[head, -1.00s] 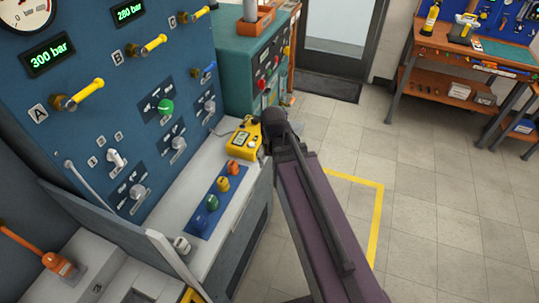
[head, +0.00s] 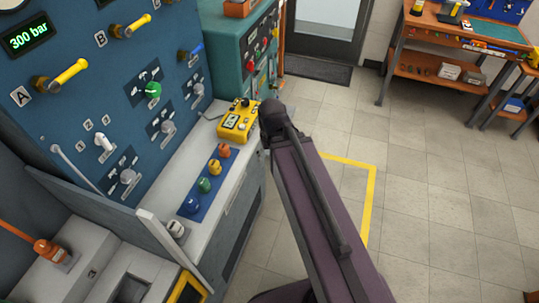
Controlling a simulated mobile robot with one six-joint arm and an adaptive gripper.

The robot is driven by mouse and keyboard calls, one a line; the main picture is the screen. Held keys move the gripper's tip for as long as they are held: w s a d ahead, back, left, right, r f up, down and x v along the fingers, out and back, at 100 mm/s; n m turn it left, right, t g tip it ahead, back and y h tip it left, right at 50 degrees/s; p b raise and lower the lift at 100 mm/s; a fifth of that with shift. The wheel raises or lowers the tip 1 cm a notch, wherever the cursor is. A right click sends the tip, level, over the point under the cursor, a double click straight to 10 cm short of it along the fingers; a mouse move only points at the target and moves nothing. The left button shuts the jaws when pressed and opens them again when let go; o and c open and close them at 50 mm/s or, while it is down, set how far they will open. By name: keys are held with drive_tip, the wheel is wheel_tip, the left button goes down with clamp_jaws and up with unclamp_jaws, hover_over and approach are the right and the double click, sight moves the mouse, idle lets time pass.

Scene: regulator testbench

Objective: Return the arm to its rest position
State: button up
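My arm shows in the head view as a long purple-grey link rising from the bottom edge to a dark rounded joint (head: 272,115). That joint appears just right of the yellow handheld meter (head: 238,121) on the bench's pale ledge. In the picture the link lies over the tiled floor, to the right of the blue test panel. My gripper is not in view, so its state and anything in it are hidden.
The blue test panel (head: 75,130) carries yellow-handled valves, knobs and a green "300 bar" display (head: 28,38). Several coloured caps sit on a blue strip (head: 190,215). A teal cabinet (head: 228,50) and an orange workbench (head: 435,70) stand farther back. Open tiled floor (head: 440,190) lies right.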

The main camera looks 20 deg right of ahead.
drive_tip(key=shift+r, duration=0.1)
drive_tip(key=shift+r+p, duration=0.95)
drive_tip(key=shift+p, duration=0.15)
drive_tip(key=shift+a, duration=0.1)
idle(2.1)
